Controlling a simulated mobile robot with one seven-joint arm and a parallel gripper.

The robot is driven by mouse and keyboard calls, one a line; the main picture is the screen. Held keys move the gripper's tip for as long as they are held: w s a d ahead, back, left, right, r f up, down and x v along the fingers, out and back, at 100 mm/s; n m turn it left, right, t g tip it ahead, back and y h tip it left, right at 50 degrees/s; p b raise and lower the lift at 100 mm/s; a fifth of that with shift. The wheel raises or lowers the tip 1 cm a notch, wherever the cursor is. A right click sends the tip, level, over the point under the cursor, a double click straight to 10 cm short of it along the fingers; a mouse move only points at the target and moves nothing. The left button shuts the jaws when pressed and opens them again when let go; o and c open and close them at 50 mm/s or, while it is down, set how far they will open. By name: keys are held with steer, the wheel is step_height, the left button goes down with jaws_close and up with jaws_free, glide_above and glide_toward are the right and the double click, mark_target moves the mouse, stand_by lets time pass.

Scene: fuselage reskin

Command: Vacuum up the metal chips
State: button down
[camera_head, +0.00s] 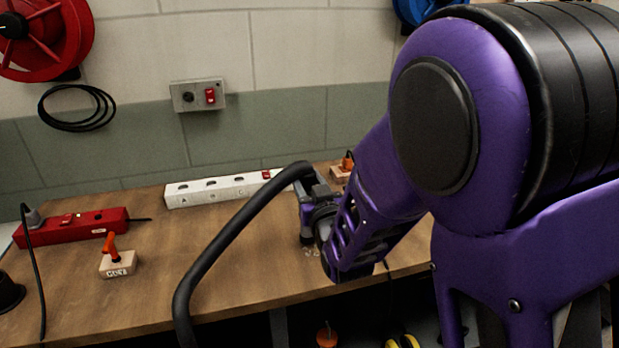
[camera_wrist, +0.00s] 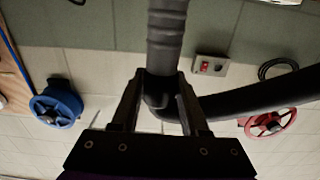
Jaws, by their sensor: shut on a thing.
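My gripper (camera_head: 311,192) is shut on the grey-black vacuum hose (camera_head: 236,232) over the wooden workbench (camera_head: 165,262). In the wrist view my gripper (camera_wrist: 161,95) has its two fingers on either side of the ribbed hose end (camera_wrist: 167,38). The hose arcs up from the lower left of the head view into the gripper. A few small pale chips (camera_head: 309,252) lie on the bench just below my gripper, near its front edge. My wrist partly hides that spot. The nozzle tip is not clear in the head view.
A white power strip (camera_head: 215,189) and a red power strip (camera_head: 70,229) lie on the bench. A small block with an orange handle (camera_head: 116,262) stands at the left, and another orange-topped block (camera_head: 343,168) behind my gripper. A wall switch box (camera_head: 198,95) and red reel (camera_head: 42,35) are behind.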

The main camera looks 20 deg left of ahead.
steer(key=shift+b+v, duration=0.55)
steer(key=shift+v, duration=0.75)
steer(key=shift+w+d+b, duration=0.8)
steer(key=shift+w+d, duration=1.95)
steer(key=shift+d, duration=1.85)
step_height(320, 180, up, 8)
steer(key=p, duration=0.4)
steer(key=shift+f, duration=0.2)
steer(key=shift+r, duration=0.1)
